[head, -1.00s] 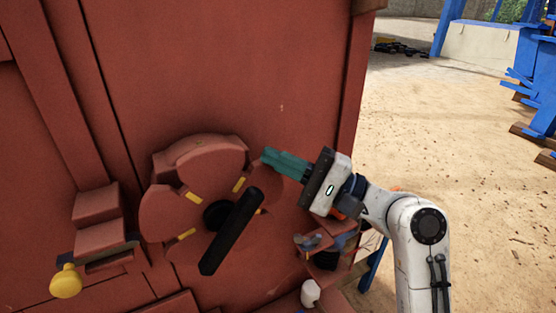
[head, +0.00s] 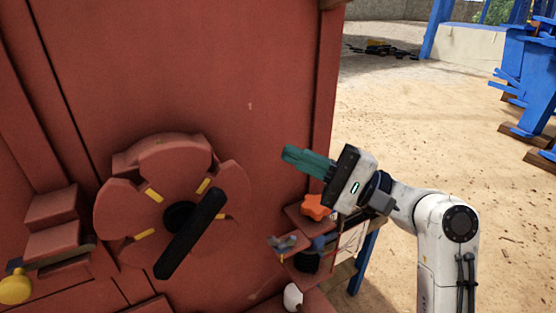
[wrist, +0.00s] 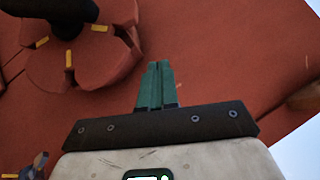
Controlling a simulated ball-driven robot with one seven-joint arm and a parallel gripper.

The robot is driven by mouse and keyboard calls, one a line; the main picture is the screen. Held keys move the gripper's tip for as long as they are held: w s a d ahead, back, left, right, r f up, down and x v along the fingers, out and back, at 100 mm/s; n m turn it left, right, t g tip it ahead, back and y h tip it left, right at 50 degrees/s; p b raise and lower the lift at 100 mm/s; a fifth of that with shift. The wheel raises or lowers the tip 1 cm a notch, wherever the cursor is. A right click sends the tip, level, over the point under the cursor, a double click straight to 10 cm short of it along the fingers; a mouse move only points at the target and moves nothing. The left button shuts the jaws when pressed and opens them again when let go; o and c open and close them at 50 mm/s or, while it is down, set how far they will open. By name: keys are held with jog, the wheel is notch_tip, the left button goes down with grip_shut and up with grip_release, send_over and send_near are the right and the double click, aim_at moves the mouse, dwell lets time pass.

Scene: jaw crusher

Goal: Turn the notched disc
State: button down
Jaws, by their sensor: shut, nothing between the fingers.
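The notched disc (head: 228,185) is a red, lobed plate on the red machine panel, with yellow marks at its notches. A black bar handle (head: 190,236) sits across its hub and slants from upper right to lower left. In the wrist view the disc (wrist: 100,70) is at the upper left, with the handle's dark end (wrist: 60,12) at the top. My gripper (head: 288,153) has teal fingers, is shut and empty, and is right of the disc, apart from it. In the wrist view the fingertips (wrist: 160,66) are together and point toward the panel.
An orange star-shaped knob (head: 316,207) and a small side table with loose items (head: 310,240) are below my gripper. A yellow knob (head: 14,287) and red blocks (head: 52,225) are at the left. Blue frames (head: 520,80) stand far right. Sandy ground (head: 420,130) is open between.

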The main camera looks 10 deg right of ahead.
jog(key=shift+s+d+b, duration=0.2)
jog(key=shift+s+d, duration=0.3)
jog(key=shift+d, duration=0.4)
jog(key=shift+s+d+b, duration=0.2)
jog(key=shift+s+d, duration=0.3)
jog(key=shift+d, duration=0.35)
